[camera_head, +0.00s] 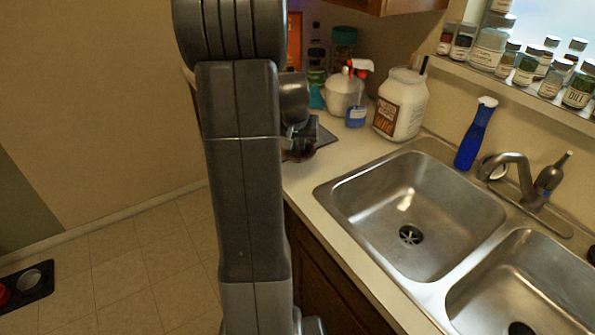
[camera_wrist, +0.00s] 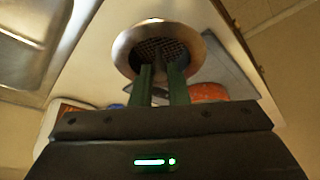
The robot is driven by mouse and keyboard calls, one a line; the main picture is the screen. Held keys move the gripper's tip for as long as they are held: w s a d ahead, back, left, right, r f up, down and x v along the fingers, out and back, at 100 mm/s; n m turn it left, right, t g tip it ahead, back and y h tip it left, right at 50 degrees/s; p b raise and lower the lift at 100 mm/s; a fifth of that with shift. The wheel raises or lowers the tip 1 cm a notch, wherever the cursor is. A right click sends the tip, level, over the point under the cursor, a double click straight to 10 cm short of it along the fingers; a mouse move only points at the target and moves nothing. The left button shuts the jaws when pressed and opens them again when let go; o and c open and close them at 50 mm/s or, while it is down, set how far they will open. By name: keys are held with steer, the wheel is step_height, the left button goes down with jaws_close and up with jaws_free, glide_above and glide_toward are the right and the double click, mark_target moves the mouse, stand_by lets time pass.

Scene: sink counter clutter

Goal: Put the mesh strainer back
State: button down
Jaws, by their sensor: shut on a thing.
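The mesh strainer (camera_wrist: 160,47) is a small round metal strainer with a wide copper-tinted rim and dark mesh in the middle. My gripper (camera_wrist: 161,76) has its two green fingers shut on the near side of the strainer in the wrist view. In the head view my gripper (camera_head: 299,143) is beside the counter's left edge, partly hidden by my arm. The strainer there is only a small dark shape, hard to make out. I cannot tell how high it is above the counter.
A thin grey mat (camera_head: 327,136) lies on the counter near the gripper. Behind stand a white jar (camera_head: 401,104), a red-topped spray bottle (camera_head: 357,105) and a round white container (camera_head: 340,92). The empty double sink (camera_head: 420,215) and a blue bottle (camera_head: 475,135) are to the right.

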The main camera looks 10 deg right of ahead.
mark_target(297, 160)
step_height(297, 160, down, 8)
steer(key=shift+r+p, duration=0.25)
steer(key=shift+p, duration=0.2)
steer(key=shift+f, duration=0.15)
steer(key=c, duration=1.4)
jaws_free()
steer(key=shift+a+r, duration=0.1)
steer(key=shift+r, duration=0.55)
steer(key=b+v, duration=0.1)
steer(key=v, duration=1)
steer(key=shift+s+f, duration=0.15)
